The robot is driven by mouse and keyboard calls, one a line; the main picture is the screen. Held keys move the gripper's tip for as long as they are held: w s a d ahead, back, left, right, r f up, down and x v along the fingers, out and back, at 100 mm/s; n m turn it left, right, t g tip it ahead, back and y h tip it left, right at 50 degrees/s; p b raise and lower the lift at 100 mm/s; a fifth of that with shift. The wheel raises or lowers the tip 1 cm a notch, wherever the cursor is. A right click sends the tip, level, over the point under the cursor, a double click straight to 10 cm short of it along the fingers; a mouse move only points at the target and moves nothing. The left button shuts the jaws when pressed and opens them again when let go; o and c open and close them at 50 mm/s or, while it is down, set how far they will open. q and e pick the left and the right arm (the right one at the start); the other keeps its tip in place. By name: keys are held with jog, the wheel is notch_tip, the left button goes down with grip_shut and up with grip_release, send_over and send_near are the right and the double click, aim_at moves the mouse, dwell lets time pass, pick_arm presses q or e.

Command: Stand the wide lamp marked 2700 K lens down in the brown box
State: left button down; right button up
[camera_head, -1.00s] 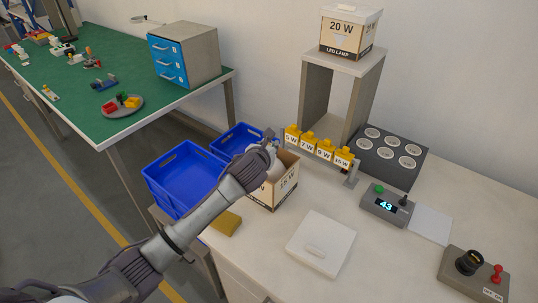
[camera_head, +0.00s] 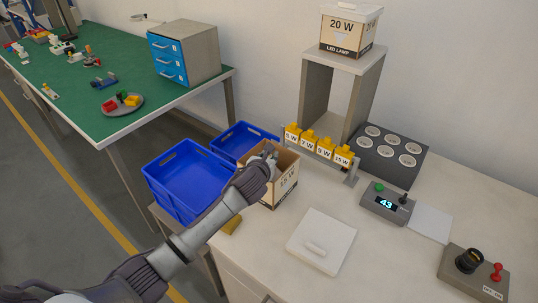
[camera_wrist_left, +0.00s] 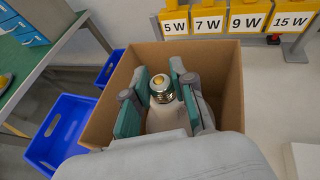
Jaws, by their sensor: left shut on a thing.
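The brown box (camera_head: 284,187) stands open on the white bench; its front label is partly hidden by my arm. In the left wrist view its cardboard walls (camera_wrist_left: 226,85) surround my gripper. My left gripper (camera_head: 268,154) reaches into the box from above. It is shut on a white lamp (camera_wrist_left: 163,118), with green-padded fingers on both sides. The lamp's metal screw base (camera_wrist_left: 161,88) points up, so its lens end faces down, hidden inside the box. No 2700 K marking is readable, and I cannot tell whether the lamp touches the floor. My right gripper is not in view.
A rack of yellow wattage holders (camera_head: 317,146) stands just behind the box. Blue crates (camera_head: 187,178) are at its left. A white lid (camera_head: 321,241) lies in front, and a control box reading 43 (camera_head: 387,204) is to the right. A yellow-brown block (camera_head: 231,222) lies near my forearm.

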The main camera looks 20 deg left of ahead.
pick_arm(q)
jog(key=c, duration=1)
grip_release()
jog(key=shift+o, duration=0.2)
jog(key=shift+r, duration=0.25)
jog(key=v, duration=1.2)
jog(key=shift+r, duration=0.45)
jog(key=shift+d, duration=0.1)
